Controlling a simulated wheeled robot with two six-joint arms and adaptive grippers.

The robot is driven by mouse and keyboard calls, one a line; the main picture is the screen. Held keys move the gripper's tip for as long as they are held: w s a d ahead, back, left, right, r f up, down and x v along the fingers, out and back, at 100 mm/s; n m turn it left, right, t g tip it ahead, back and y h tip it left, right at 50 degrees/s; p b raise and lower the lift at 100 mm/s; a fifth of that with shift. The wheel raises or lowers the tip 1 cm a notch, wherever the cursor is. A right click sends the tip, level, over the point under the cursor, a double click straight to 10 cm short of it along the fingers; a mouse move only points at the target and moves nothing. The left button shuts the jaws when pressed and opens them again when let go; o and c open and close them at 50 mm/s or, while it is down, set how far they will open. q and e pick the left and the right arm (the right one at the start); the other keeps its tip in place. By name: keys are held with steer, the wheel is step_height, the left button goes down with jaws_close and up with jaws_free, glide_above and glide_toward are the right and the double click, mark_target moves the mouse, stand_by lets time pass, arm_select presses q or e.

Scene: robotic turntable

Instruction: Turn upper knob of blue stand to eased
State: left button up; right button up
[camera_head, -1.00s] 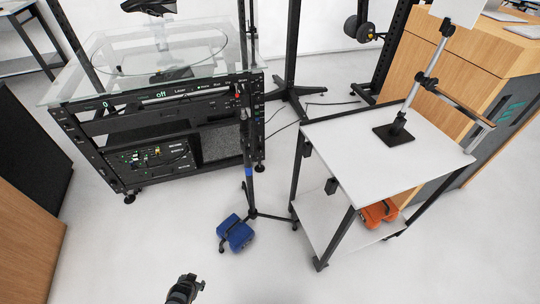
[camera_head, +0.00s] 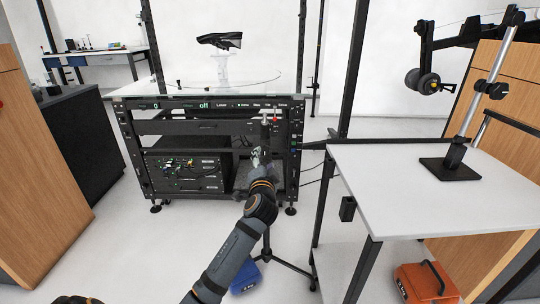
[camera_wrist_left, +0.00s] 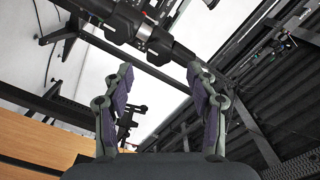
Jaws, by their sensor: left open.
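The blue stand stands before the black rack. In the head view, its blue foot weight (camera_head: 246,276) and dark lower legs (camera_head: 284,265) show, while my arm hides part of its pole. My left gripper (camera_head: 257,157) is raised in front of the rack near the pole. In the left wrist view, the open, empty left gripper (camera_wrist_left: 160,78) has a finger on each side. A black tube with a thick clamp-like joint (camera_wrist_left: 150,38) crosses beyond the fingertips, apart from them. I cannot tell for sure which part is the upper knob, or its setting. My right gripper is not in view.
The rack (camera_head: 215,128) carries a glass top (camera_head: 195,88) and a panel reading "off". A white table (camera_head: 400,190) with a black-based post (camera_head: 450,168) stands close on the right. An orange weight (camera_head: 425,283) is below right. Floor left of my arm is clear.

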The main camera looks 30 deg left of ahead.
mark_target(264, 151)
arm_select(q)
steer(key=b+x, duration=0.1)
steer(key=x, duration=0.6)
steer(key=shift+w+a+f, duration=0.1)
steer(key=shift+w, duration=0.1)
steer(key=c, duration=1.2)
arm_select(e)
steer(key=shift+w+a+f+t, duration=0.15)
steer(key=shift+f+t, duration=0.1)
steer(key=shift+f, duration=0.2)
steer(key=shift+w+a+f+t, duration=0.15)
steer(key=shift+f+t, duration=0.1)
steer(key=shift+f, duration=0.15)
